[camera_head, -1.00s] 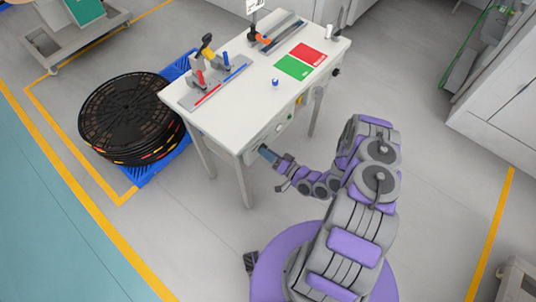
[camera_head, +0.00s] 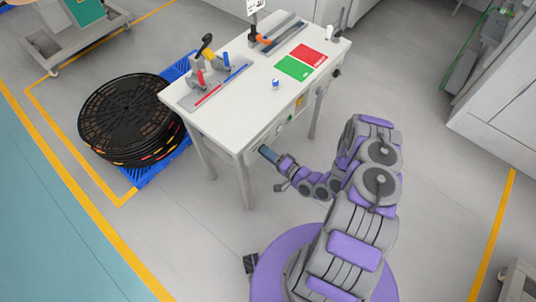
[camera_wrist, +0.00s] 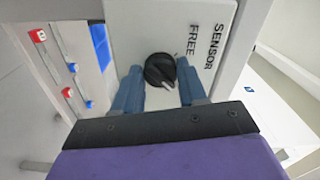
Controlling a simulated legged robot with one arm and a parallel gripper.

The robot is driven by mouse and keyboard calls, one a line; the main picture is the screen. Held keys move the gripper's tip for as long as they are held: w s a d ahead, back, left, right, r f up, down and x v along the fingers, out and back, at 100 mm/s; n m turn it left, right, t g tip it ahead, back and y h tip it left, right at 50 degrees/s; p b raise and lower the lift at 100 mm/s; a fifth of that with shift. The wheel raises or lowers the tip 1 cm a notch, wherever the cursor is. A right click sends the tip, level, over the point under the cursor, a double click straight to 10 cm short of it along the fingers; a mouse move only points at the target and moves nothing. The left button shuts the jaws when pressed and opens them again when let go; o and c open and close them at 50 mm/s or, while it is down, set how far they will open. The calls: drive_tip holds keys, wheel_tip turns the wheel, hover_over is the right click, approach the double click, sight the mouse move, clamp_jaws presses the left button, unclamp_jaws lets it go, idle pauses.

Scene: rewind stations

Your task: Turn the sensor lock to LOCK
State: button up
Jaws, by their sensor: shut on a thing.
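The sensor lock is a round black knob (camera_wrist: 160,70) on a pale panel (camera_wrist: 128,30), seen in the wrist view. The words SENSOR and FREE are printed to its right; no LOCK label is visible. A pale mark shows on the knob's lower right part. My gripper (camera_wrist: 160,88) has its two blue fingers on either side of the knob and is shut on it. In the head view, my gripper (camera_head: 268,155) meets the front side of the white table (camera_head: 225,125), where the knob is hidden.
On the table are red and green pads (camera_head: 294,68), a small blue-topped piece (camera_head: 275,84) and a rail fixture (camera_head: 214,88). Black reels (camera_head: 125,110) are stacked on a blue pallet (camera_head: 150,172) at left. The floor right of my arm is clear.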

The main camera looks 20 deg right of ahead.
drive_tip(key=shift+w+d, duration=0.1)
drive_tip(key=shift+d, duration=0.1)
drive_tip(key=o, duration=1.1)
drive_tip(key=shift+c, duration=0.2)
drive_tip(key=p+v, duration=0.2)
drive_tip(key=v, duration=1.5)
drive_tip(key=shift+d+p, duration=0.15)
drive_tip(key=shift+p, duration=0.15)
drive_tip(key=shift+f, duration=0.1)
